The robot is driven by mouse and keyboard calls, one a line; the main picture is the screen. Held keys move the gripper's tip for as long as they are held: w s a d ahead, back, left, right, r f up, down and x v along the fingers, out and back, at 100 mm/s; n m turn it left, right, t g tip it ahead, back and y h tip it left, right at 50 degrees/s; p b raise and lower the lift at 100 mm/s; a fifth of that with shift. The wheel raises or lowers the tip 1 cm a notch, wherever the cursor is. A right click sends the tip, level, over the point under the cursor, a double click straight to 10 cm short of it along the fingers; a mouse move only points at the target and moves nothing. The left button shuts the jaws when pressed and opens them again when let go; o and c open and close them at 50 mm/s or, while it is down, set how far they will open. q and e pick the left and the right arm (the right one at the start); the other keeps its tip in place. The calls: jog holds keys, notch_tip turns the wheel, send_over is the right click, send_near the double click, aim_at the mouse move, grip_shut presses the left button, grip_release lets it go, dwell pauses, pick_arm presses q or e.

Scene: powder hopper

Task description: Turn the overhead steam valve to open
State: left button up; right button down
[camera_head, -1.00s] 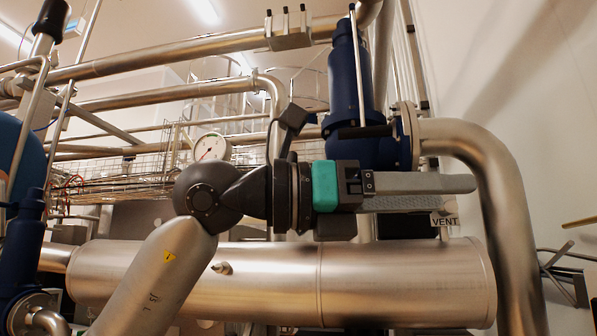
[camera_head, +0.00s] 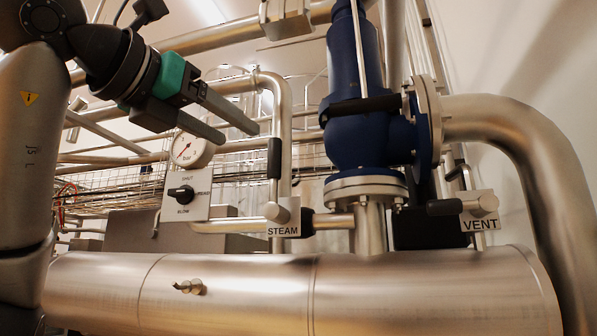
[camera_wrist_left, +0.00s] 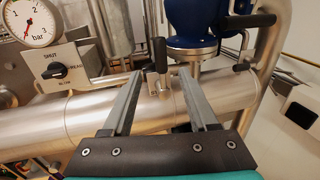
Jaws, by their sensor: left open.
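The steam valve (camera_head: 283,210) is a small metal body above a plate marked STEAM, on the pipework left of the blue relief valve. Its black-gripped handle (camera_head: 274,158) stands upright. In the left wrist view the black handle (camera_wrist_left: 159,52) shows upright, in line with the gap between the fingers. My left gripper (camera_head: 240,133) is open and empty, up and left of the handle in the head view, its fingers pointing down to the right. I see no contact with the handle. My right gripper is in neither view.
A large steel cylinder (camera_head: 230,285) runs across below. A pressure gauge (camera_head: 187,150) and a SHUT/READ/BLOW selector (camera_head: 181,193) sit to the left. The blue relief valve (camera_head: 360,140) and the VENT valve, with its sideways black handle (camera_head: 445,207), are to the right.

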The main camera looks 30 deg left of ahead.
aim_at(270, 153)
pick_arm(q)
jog(key=w+p, duration=0.3)
jog(key=w, duration=1)
jog(key=shift+w, duration=0.1)
jog(key=shift+w+p, duration=0.3)
jog(key=shift+w, duration=0.5)
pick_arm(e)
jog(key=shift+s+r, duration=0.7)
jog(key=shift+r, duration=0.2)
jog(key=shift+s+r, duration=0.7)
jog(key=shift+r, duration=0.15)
pick_arm(q)
grip_shut()
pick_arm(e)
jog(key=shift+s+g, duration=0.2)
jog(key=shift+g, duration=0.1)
